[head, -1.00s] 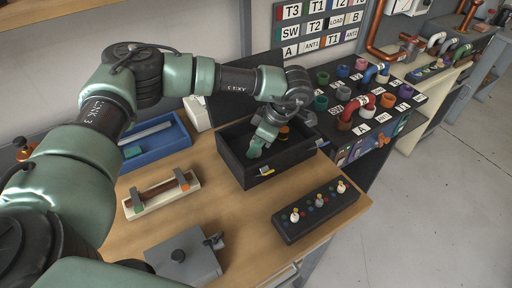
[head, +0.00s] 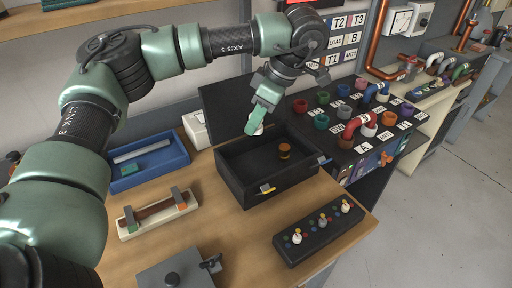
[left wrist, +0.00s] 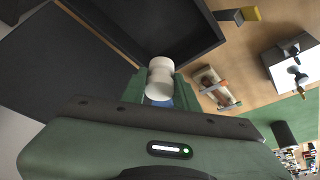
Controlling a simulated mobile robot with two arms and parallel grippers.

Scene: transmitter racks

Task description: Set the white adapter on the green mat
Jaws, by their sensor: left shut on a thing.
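No green mat is clear in the head view. My right gripper is not in view.
The black case (head: 289,187) has an orange and black part (head: 285,151) inside. A blue tray (head: 180,160), a cream holder with a brown bar (head: 158,212), a grey box (head: 175,276) and a black switch panel (head: 320,235) stand on the wooden bench. A rack with coloured rings (head: 345,142) is to the right.

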